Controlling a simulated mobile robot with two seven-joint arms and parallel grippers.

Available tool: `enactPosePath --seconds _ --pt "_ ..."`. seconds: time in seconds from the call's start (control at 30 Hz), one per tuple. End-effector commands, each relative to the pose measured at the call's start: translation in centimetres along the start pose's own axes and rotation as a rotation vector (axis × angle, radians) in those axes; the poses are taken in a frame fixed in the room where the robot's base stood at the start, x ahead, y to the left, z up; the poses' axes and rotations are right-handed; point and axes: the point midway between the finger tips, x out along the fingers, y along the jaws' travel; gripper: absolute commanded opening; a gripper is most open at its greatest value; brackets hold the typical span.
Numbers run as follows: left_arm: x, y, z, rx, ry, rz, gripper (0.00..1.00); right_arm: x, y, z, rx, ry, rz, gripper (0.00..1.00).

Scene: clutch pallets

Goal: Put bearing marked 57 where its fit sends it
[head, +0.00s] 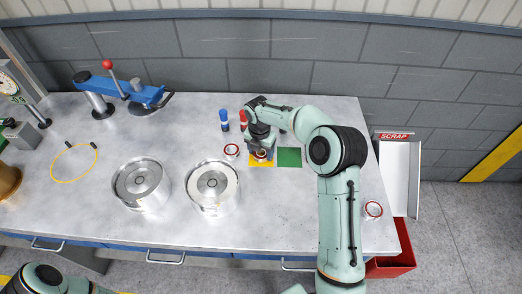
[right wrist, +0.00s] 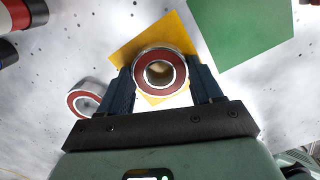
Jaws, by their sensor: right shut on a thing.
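My right gripper (head: 261,151) is shut on a bearing with a brown-red seal (head: 262,155). In the right wrist view the bearing (right wrist: 160,72) sits between the two dark fingers (right wrist: 162,85), over a yellow square (right wrist: 128,52). I cannot tell whether it touches the square. A green square (head: 289,157) lies just right of the yellow one. Another red-sealed bearing (head: 231,151) lies on the table left of the gripper, and one more (head: 373,209) lies near the right table edge. I can read no number on any bearing. My left gripper is out of view.
Two steel drums (head: 141,185) (head: 213,187) stand at the table's front. Blue (head: 224,120) and red (head: 243,119) cylinders stand behind the gripper. A blue tool with a red knob (head: 125,92) and a yellow loop (head: 74,162) are at left. A SCRAP chute (head: 397,180) adjoins the right edge.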

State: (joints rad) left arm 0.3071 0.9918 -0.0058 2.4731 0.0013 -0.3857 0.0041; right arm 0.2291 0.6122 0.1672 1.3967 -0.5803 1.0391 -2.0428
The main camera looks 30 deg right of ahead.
Motion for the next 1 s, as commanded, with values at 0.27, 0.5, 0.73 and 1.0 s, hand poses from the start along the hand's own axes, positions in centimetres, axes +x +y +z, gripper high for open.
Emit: enactPosePath --seconds 0.27,0.5,0.73,1.0 --pt "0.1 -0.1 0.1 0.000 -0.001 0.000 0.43 1.1 -0.1 -0.2 0.000 0.003 -0.004 0.18" --pt "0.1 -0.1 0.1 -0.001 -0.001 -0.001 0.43 1.6 -0.3 -0.3 0.001 0.009 -0.010 0.90" --pt "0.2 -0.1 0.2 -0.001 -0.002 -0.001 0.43 1.8 -0.7 -0.2 0.005 0.011 -0.018 0.90" --pt "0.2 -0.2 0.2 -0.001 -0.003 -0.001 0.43 1.8 -0.8 -0.3 0.005 0.012 -0.021 0.90"
